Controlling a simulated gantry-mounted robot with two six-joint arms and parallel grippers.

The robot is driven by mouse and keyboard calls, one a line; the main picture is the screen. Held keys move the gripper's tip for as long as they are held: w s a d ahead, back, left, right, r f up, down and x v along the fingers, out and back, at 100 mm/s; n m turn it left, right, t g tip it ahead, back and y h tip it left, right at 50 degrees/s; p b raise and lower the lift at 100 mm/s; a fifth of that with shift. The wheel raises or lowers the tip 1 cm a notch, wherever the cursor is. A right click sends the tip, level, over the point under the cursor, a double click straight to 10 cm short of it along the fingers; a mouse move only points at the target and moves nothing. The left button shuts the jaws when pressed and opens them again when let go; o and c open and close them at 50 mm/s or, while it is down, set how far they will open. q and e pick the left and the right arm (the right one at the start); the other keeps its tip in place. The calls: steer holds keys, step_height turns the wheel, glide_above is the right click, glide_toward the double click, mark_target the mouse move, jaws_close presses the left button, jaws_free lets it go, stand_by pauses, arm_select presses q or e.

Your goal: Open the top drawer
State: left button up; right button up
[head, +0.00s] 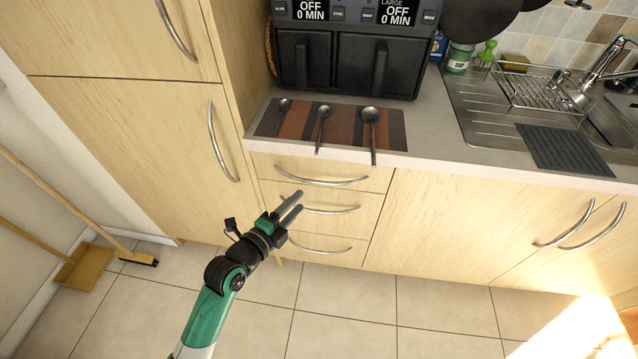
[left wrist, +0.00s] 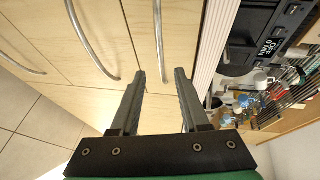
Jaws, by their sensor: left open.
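The top drawer (head: 360,178) is the uppermost of three wooden drawers under the counter, and it is shut. Its curved metal handle (head: 322,182) runs across its front. My left gripper (head: 298,202) is open and empty in front of the drawer stack, overlapping the middle drawer in the head view. In the left wrist view, the top handle (left wrist: 159,35) shows between my two open fingers (left wrist: 161,75), beyond their tips. I see no contact between fingers and handle. My right gripper is not in view.
The middle handle (head: 332,211) and bottom handle (head: 320,248) sit below. The counter holds a striped mat (head: 345,135) with three spoons under a black appliance (head: 350,65). A tall cabinet (head: 130,140) stands left. A broom (head: 130,257) leans at far left; the floor ahead is clear.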

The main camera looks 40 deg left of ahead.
mark_target(319, 181)
arm_select(q)
steer(key=b+x, duration=0.2)
steer(key=x, duration=0.9)
steer(key=shift+c, duration=0.2)
jaws_close()
stand_by(0.8)
